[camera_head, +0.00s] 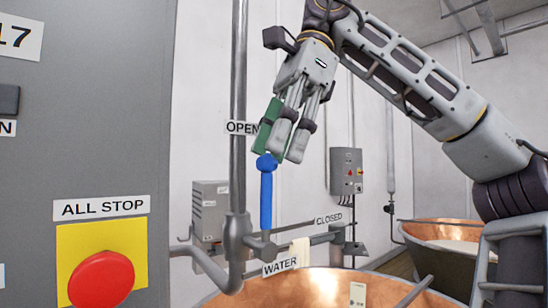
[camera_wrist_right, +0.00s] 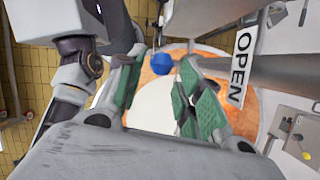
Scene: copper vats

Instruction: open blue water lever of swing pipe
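The blue water lever (camera_head: 266,200) stands upright on the pipe valve, its round knob on top, next to the OPEN label (camera_head: 242,128). The CLOSED label (camera_head: 328,219) is at lower right by the horizontal pipe. My right gripper (camera_head: 280,148) points down just above the knob, its fingers partly overlapping the knob's top in the head view. In the right wrist view the gripper (camera_wrist_right: 157,88) is open, with green pads apart, and the blue knob (camera_wrist_right: 188,66) shows beyond the fingertips, nearer the right one. Contact cannot be told. My left gripper is not in view.
A grey panel with a red ALL STOP button (camera_head: 101,279) fills the left. A vertical pipe (camera_head: 238,100) runs close beside the lever. Copper vats (camera_head: 310,286) lie below and at right (camera_head: 440,236). A grey control box (camera_head: 346,171) hangs on the wall behind.

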